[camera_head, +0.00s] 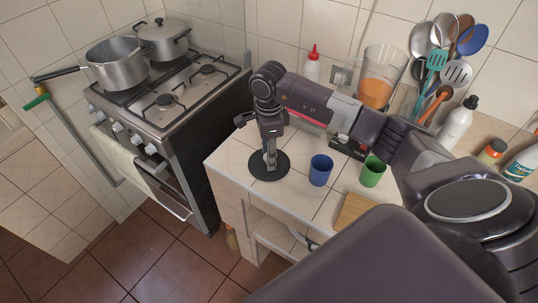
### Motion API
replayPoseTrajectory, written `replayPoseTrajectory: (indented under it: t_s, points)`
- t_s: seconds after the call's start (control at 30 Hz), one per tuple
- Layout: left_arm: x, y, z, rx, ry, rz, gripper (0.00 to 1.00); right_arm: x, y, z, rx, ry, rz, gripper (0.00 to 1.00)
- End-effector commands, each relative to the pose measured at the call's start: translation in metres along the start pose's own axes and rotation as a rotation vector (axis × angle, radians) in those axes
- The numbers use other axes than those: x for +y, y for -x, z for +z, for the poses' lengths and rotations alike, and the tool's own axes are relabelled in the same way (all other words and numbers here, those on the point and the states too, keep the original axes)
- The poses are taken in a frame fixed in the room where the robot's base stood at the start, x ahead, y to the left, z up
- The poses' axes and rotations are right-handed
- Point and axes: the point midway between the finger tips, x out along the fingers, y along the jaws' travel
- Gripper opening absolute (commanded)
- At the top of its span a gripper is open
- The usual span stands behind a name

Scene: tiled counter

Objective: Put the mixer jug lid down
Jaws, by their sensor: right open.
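The mixer jug lid (281,169) is a flat black disc at the left end of the tiled counter, and it looks level with the surface. My right gripper (270,154) points down over the middle of the lid, open, with its fingertips at the lid's top. The fingers hide part of the lid, and I cannot tell whether they touch it. The clear mixer jug (379,82) holds something orange and stands farther back to the right, partly behind my arm. My left gripper is not in view.
A blue cup (320,170) and a green cup (373,171) stand right of the lid. A wooden board (353,211) lies near the front. A white bottle with a red cap (312,68) stands behind. The stove (172,103) with pots is left, across a gap.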

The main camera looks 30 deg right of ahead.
Motion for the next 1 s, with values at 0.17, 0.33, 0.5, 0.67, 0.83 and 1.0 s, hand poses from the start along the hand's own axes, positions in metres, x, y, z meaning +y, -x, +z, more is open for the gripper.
replayPoseTrajectory:
  t_s: [0.17, 0.33, 0.5, 0.67, 0.83, 1.0]
  points:
    - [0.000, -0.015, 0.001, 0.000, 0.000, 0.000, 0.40, -0.003, 0.034, 0.000, -0.003, 0.000, -0.010, 0.41]
    - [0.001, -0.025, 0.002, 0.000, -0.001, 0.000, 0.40, -0.002, 0.071, 0.001, -0.003, 0.000, -0.008, 0.41]
    - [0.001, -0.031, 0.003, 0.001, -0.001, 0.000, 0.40, -0.002, 0.100, 0.000, -0.002, 0.000, -0.006, 0.41]
    - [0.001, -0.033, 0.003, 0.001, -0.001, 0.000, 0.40, 0.000, 0.112, 0.000, -0.001, -0.001, -0.002, 0.41]
    - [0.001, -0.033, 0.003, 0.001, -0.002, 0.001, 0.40, 0.000, 0.115, -0.001, 0.000, -0.001, -0.002, 0.41]
    - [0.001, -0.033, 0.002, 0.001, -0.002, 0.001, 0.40, 0.000, 0.114, -0.001, 0.000, -0.001, -0.002, 0.41]
